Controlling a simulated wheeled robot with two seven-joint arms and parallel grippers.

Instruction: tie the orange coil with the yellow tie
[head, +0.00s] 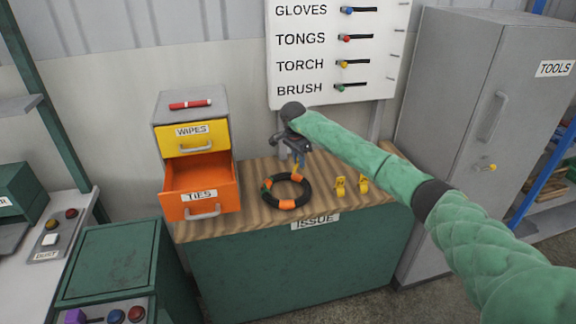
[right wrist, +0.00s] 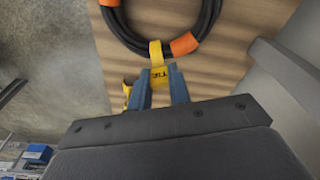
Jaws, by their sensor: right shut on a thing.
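The coil (head: 266,201) is a black ring of hose with orange bands, lying flat on the wooden bench top; its near part shows in the right wrist view (right wrist: 205,20). My right gripper (head: 299,161) is over the coil's far edge, shut on a yellow tie (right wrist: 157,55). The tie's lettered end sits between the fingertips, and its strap lies across the black hose next to an orange band. I cannot tell whether it passes fully round the hose. My left gripper is not in view.
Two yellow pieces (head: 340,187) (head: 363,184) stand on the bench right of the coil. The orange TIES drawer (head: 201,201) is open on the left, below the shut yellow WIPES drawer (head: 192,138). A grey cabinet (head: 450,110) stands right. The bench front (head: 300,270) is green.

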